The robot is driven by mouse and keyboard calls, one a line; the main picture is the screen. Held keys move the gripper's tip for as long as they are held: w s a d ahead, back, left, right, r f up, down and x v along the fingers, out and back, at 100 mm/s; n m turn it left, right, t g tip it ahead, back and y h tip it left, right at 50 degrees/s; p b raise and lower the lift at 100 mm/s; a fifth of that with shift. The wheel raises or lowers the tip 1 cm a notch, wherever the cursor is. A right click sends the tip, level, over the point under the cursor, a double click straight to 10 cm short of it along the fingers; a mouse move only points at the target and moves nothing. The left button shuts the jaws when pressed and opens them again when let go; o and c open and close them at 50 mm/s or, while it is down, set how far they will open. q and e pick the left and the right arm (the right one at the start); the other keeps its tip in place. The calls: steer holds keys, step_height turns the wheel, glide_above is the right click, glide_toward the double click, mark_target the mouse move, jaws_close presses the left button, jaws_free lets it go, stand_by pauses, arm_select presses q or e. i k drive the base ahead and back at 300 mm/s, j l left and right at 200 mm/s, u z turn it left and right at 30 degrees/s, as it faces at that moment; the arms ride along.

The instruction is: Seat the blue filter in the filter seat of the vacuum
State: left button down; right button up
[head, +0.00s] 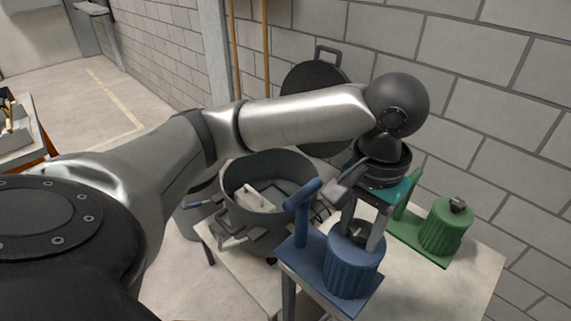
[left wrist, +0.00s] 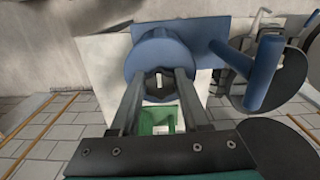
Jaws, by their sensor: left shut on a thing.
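The blue filter (head: 352,268) is a ribbed blue cylinder upright over a flat blue base (head: 297,262) on the pale table. My left gripper (head: 360,236) points down and is shut on its top. The left wrist view shows the fingers (left wrist: 158,80) at the filter (left wrist: 155,48); I cannot tell whether the filter touches its base. The vacuum (head: 236,208) is an open grey drum left of the filter, with a pale part (head: 256,200) inside; its filter seat is not clearly visible. My right gripper is out of view.
A blue post (head: 301,222) rises beside the filter, between it and the drum. A green filter (head: 446,228) stands on a green base (head: 412,238) at the right. A dark round lid (head: 312,88) leans at the wall behind the drum. Bare table (head: 470,262) lies at the right.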

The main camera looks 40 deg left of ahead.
mark_target(277, 203)
steer(key=u, duration=0.9)
